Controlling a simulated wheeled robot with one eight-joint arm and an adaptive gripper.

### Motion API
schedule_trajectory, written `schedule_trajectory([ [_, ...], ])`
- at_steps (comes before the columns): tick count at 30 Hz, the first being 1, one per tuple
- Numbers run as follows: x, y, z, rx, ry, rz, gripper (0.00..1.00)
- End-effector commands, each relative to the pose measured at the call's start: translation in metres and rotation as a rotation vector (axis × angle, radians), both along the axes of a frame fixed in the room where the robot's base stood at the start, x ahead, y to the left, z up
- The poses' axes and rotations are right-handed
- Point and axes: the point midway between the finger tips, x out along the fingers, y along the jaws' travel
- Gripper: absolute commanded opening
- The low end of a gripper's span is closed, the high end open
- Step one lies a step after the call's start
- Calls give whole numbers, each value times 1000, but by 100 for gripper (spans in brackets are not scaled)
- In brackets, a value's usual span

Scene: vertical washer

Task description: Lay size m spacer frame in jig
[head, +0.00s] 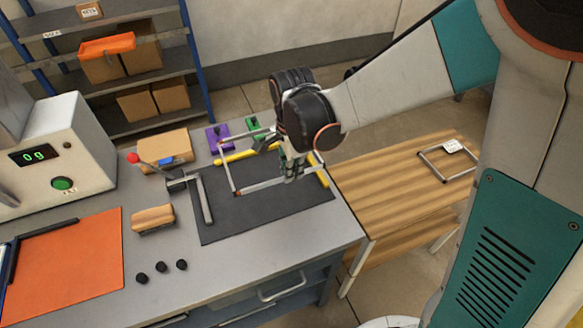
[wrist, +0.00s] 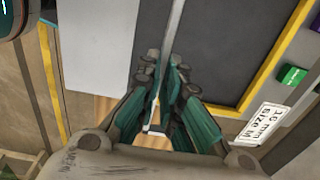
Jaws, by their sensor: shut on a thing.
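The thin grey spacer frame (head: 262,185) hangs from my gripper (head: 292,172) over the dark mat of the jig (head: 225,228). Its near bar runs left from my fingers, and one corner sits above the middle of the mat. In the wrist view my gripper (wrist: 165,75) is shut on one grey bar of the frame (wrist: 177,28). The mat has yellow edge strips (head: 235,157) and a grey L-shaped stop (head: 204,200) on its left side. I cannot tell whether the frame touches the mat. My gripper hides part of the frame's right side.
Purple (head: 214,140) and green (head: 254,124) blocks stand behind the mat. A red-knobbed lever (head: 133,158) and a wooden-topped block (head: 153,218) are left. Another frame (head: 432,168) lies on the wooden table (head: 390,200). A "16 mm Size M" label (wrist: 265,123) shows beyond the yellow edge.

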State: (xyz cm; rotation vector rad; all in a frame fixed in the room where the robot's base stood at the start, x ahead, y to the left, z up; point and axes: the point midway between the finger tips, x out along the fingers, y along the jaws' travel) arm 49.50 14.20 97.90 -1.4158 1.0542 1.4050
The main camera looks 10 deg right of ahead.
Motion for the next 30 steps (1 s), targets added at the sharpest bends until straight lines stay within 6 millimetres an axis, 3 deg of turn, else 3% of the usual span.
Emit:
schedule_trajectory([
  [24,0,0,-87,0,0,0,0],
  [30,0,0,-97,0,0,0,0],
])
